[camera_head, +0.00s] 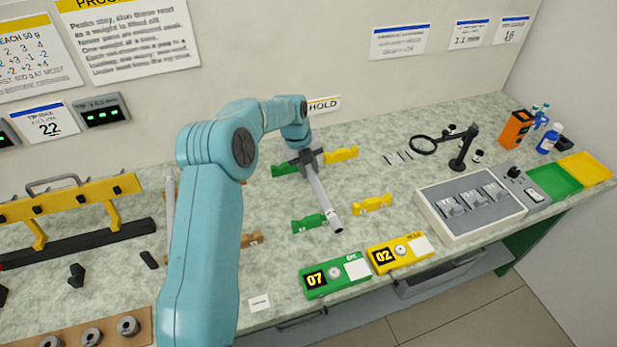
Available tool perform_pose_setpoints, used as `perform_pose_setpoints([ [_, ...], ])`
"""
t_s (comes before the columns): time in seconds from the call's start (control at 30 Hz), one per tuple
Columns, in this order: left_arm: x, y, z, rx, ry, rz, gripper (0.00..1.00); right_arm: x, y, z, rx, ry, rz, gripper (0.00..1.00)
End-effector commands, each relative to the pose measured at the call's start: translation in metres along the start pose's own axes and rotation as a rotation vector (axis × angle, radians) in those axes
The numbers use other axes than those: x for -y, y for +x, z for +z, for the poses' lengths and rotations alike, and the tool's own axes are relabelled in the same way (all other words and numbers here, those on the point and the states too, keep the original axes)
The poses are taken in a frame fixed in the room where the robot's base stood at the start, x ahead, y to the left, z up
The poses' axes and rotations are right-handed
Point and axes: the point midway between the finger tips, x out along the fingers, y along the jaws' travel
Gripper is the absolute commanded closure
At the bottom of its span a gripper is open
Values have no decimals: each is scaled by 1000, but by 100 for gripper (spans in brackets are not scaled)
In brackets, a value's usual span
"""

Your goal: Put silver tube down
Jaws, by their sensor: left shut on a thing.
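The silver tube (322,203) is held in my left gripper (308,160), which is shut on it near its far end. The tube points toward the front of the bench, its near end in the air or close to the front green rest (309,222). The back green rest (285,169) is partly behind the gripper. Whether the tube touches either green rest I cannot tell. A back yellow rest (342,154) and a front yellow rest (372,203) stand to the right. My right gripper is not in view.
Another grey tube (169,210) lies left of my arm, partly hidden by it. A green box reading 07 (318,281) and a yellow box reading 02 (384,262) stand in front. A grey switch panel (470,205) and a magnifier stand (463,150) are at right.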

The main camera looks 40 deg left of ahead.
Motion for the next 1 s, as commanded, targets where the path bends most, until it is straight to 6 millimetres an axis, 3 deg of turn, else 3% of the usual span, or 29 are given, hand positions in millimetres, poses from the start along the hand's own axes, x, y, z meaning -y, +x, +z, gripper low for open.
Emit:
perform_pose_setpoints([
  [0.3, -10, 41, 0, 0, 0, 0, 100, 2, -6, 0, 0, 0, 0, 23],
  [0.7, -11, 47, 0, 1, 0, 0, 100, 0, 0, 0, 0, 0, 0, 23],
  [0.73, -10, 45, 0, 1, 0, 0, 65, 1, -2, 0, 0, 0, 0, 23],
  [0.8, -10, 45, 0, 1, 0, 0, 49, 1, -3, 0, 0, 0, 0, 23],
  [1.0, -10, 45, 0, 0, 0, 0, 49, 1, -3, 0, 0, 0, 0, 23],
])
